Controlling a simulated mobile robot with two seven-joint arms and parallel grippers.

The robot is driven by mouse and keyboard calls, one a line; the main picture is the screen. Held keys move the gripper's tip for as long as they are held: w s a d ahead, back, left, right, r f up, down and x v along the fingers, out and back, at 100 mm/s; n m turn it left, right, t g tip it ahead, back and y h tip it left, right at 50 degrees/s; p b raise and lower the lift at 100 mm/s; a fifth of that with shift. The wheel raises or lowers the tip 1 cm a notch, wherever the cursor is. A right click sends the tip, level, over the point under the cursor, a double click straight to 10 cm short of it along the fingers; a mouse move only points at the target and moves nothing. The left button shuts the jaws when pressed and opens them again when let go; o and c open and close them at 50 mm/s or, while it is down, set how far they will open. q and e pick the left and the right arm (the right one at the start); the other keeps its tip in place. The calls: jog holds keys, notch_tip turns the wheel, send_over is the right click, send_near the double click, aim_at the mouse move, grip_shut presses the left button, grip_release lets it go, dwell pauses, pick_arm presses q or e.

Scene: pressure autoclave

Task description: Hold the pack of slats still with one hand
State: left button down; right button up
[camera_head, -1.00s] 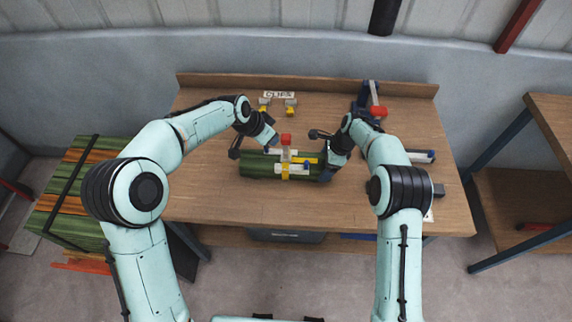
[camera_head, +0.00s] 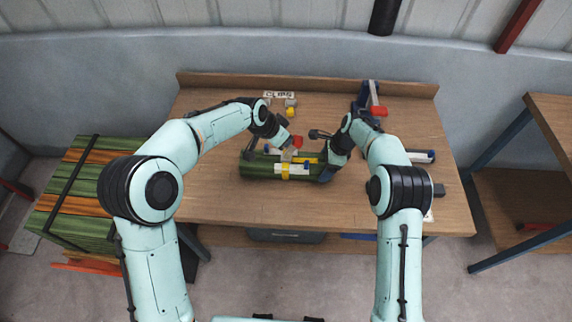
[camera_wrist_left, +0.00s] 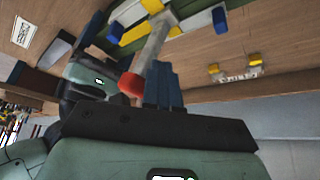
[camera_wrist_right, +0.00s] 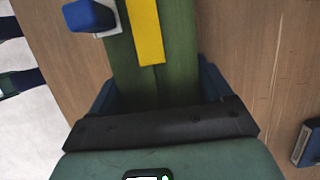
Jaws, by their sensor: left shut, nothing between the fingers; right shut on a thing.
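The pack of slats (camera_head: 262,168), green with a yellow strip, lies lengthwise on the workbench. My right gripper (camera_head: 326,166) is shut on its right end; the right wrist view shows the green pack (camera_wrist_right: 150,75) between the blue fingers. A light grey bar with a red end (camera_head: 297,141) rises from the pack's middle and leans right. My left gripper (camera_head: 286,143) is beside this bar, above the pack. In the left wrist view its blue fingers (camera_wrist_left: 165,85) are together and empty, close to the red end (camera_wrist_left: 131,85); whether they touch is unclear.
Clips (camera_head: 290,106) lie behind the pack by a "CLIPS" label (camera_head: 278,95). A blue clamp with a red part (camera_head: 372,98) stands at the back right of the workbench (camera_head: 240,207). Strapped slats (camera_head: 75,195) are stacked at the left.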

pick_arm(q)
jog(key=shift+d, duration=0.55)
jog(key=shift+a+r, duration=0.15)
jog(key=shift+a, duration=1.05)
jog(key=shift+a+r, duration=0.15)
jog(key=shift+a, duration=1)
notch_tip(320, 180, up, 8)
jog(key=a, duration=0.1)
pick_arm(e)
jog(key=o, duration=1.1)
jog(key=v, duration=1.2)
